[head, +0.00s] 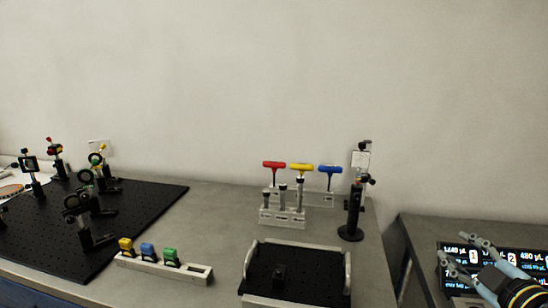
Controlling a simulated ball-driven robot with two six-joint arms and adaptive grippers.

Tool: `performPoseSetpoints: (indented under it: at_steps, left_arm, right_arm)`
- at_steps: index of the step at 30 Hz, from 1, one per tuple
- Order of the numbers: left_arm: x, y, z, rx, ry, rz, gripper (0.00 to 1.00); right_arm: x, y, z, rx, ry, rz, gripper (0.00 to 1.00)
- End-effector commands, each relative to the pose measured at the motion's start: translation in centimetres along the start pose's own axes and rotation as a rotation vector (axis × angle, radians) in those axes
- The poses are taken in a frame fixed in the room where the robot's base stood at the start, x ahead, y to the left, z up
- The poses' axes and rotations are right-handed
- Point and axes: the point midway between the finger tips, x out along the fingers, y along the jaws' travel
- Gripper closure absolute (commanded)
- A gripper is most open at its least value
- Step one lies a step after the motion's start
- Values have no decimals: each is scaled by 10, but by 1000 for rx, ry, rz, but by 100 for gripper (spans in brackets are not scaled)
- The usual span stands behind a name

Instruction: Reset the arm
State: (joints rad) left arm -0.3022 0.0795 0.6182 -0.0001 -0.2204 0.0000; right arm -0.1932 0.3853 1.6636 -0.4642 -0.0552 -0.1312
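My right gripper (457,248) is at the lower right of the head view, over the side bench. Its two pale grey-blue fingers point up and left and are spread apart. Nothing shows between them. Part of my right arm shows behind it at the bottom right corner. My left gripper and arm are not in view.
A display panel with white readings (512,256) is around and behind my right gripper. On the main bench are a black breadboard (140,200) with optic mounts, a block holder (190,273), a T-handle tool rack (282,217), a post mount (352,215) and a black tray (310,275).

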Motion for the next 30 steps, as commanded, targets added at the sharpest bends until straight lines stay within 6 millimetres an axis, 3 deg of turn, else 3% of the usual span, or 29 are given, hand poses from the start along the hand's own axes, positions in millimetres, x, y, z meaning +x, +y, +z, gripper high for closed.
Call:
performPoseSetpoints:
  at_steps: [5,9,21,27,30]
  left_arm:
    - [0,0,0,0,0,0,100]
    - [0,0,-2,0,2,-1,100]
    - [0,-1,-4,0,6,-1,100]
    - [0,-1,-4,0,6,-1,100]
    - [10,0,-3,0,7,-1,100]
  right_arm:
    - [-50,-26,3,258,-295,-63,61]
    - [-106,-54,0,450,-531,-168,61]
    - [-224,-96,-32,691,-887,-418,61]
    - [-275,-105,-52,753,-1011,-533,61]
    - [-262,-132,-30,748,-1021,-533,61]
